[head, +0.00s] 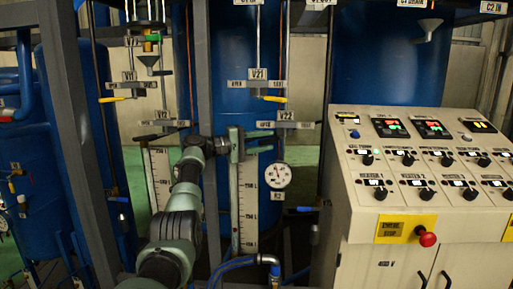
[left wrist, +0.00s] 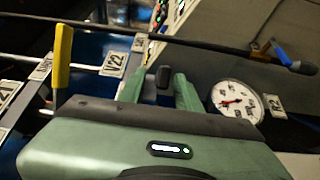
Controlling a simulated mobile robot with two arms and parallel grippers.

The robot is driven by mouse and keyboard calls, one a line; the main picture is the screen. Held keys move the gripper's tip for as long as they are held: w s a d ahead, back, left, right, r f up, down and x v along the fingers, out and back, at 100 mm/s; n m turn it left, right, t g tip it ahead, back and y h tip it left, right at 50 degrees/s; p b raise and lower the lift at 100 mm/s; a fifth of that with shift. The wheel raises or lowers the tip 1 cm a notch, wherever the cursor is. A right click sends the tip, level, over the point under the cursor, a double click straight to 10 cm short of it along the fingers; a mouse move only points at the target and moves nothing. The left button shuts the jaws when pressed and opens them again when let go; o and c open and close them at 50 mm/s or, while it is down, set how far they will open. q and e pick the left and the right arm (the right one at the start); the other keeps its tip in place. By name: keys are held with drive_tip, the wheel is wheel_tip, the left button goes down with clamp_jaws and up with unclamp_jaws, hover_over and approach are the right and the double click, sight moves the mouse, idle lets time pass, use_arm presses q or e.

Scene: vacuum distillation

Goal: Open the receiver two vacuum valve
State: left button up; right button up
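The V22 label plate (head: 285,115) hangs on the pipework in front of the middle blue tank, above a round pressure gauge (head: 276,175) and an R2 tag (head: 304,208). The V21 plate (head: 258,74) is above it, with a yellow handle (head: 273,98) below. My left gripper (head: 238,145) is at the tank, left of the gauge. In the left wrist view, its two green fingers (left wrist: 160,92) are apart, with a small dark piece between them that I cannot identify. The V22 plate (left wrist: 113,63), yellow handle (left wrist: 62,55) and gauge (left wrist: 238,101) show around it. My right gripper is not in view.
A control console (head: 385,215) with knobs and a red button (head: 427,239) stands at the right. Grey frame posts and a graduated scale (head: 248,205) are close to my left arm. A dark rod with a blue handle (left wrist: 283,55) crosses the left wrist view.

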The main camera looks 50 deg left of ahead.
use_arm(q)
drive_tip(key=b+v, duration=0.1)
drive_tip(key=v, duration=0.2)
drive_tip(key=shift+s+a, duration=0.15)
drive_tip(key=shift+s, duration=0.2)
idle(0.3)
